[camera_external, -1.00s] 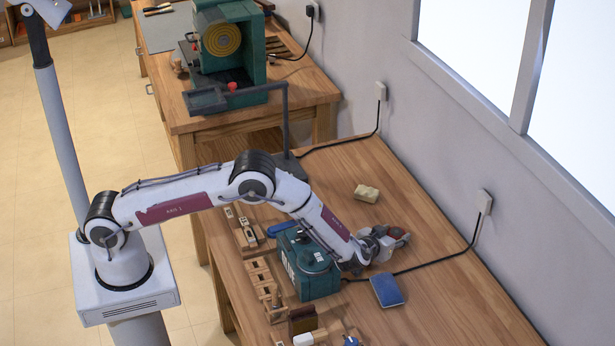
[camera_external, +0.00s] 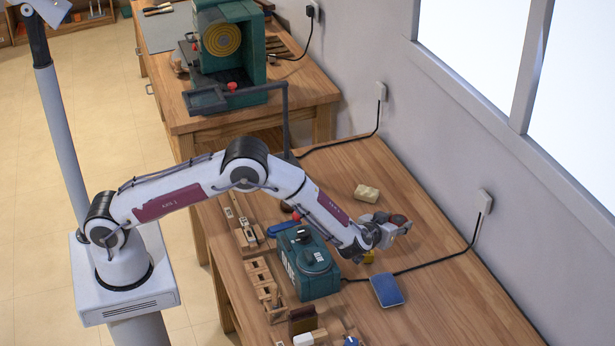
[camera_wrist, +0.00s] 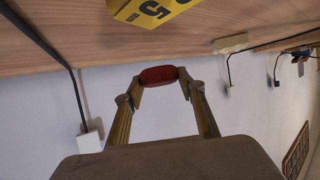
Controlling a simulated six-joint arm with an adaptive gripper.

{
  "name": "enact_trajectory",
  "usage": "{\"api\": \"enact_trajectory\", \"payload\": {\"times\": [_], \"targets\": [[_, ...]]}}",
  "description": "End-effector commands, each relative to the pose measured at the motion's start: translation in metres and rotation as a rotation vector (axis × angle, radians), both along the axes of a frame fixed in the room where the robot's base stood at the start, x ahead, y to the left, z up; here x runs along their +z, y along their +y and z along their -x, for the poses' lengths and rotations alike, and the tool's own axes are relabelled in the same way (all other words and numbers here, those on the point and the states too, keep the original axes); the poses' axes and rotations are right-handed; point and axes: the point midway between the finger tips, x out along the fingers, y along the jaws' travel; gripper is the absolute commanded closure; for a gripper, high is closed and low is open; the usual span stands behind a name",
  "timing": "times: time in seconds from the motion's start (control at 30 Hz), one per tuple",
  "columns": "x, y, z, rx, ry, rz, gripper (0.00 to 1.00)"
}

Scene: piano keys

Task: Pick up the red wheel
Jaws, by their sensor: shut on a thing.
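The red wheel (camera_wrist: 158,76) is pinched between the two fingertips of my gripper (camera_wrist: 159,84) in the wrist view. The fingers are shut on the wheel. The wheel appears clear of the bench top. Part of it is hidden by the fingers.
A yellow numbered block (camera_wrist: 158,8) is on the bench, partly hidden below my wrist in the external view. A teal box (camera_external: 318,275) stands left of the gripper, a blue pad (camera_external: 387,290) lies in front, and a beige block (camera_external: 367,193) behind. The right bench is clear.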

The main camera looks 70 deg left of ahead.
Motion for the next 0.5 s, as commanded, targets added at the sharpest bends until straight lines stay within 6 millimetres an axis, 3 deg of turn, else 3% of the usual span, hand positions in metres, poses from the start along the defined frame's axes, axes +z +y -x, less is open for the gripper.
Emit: {"api": "enact_trajectory", "payload": {"times": [0.3, 0.5], "targets": [[0.041, 0.0, 0.0, 0.001, -0.003, 0.001, 0.85], [0.051, 0.0, 0.0, 0.001, -0.002, 0.001, 0.85]]}}
